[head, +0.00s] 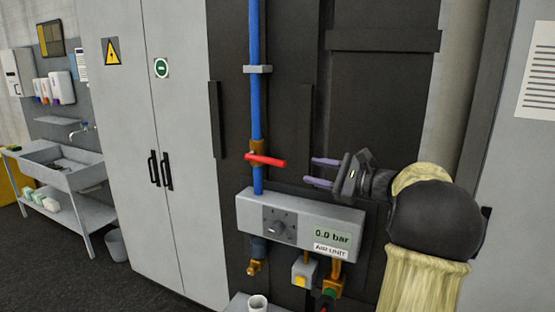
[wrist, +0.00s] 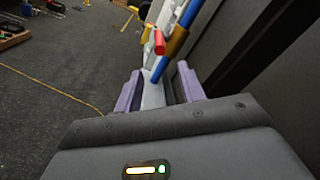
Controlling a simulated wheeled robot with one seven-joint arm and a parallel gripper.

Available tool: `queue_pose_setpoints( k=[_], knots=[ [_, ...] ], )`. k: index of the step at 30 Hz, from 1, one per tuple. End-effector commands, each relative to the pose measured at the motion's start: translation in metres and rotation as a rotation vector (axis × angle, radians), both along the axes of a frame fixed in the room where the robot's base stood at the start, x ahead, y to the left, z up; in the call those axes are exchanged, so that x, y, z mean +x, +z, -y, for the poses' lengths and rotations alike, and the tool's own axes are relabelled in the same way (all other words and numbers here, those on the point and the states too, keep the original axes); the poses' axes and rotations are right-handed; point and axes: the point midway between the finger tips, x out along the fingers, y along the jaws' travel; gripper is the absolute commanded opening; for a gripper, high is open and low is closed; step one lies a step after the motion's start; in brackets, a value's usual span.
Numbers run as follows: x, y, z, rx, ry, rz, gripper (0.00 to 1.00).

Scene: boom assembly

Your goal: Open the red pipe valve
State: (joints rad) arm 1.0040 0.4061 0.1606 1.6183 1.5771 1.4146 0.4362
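The red valve handle (head: 267,160) is a short lever that lies nearly level across the blue pipe (head: 256,110), on a brass valve body (head: 256,148). Its free end points right, towards my gripper (head: 309,170). My gripper is open and empty, its two purple fingers apart and a gap to the right of the handle tip. In the wrist view the red handle (wrist: 158,42) shows end-on, beyond and between the fingertips. The brass valve body (wrist: 177,41) is just right of it there. Nothing hides the handle.
Below the valve, a grey air unit box (head: 300,222) has a knob and a display reading 0.0 bar. Dark panels stand behind the pipe. A grey cabinet (head: 180,205) stands to the left, and a sink (head: 60,168) farther left. The wrist view shows open floor (wrist: 60,85).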

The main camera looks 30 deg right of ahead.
Motion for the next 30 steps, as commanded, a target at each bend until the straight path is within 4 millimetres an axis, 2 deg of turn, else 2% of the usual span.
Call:
queue_pose_setpoints(
  k=[18,23,30],
  knots=[
    [0.09,0.003,-0.058,0.001,0.001,0.0,0.4],
    [0.1,0.001,-0.064,-0.001,0.0,0.001,0.4],
    [0.101,0.0,-0.064,-0.001,-0.001,0.0,0.4]
  ],
)
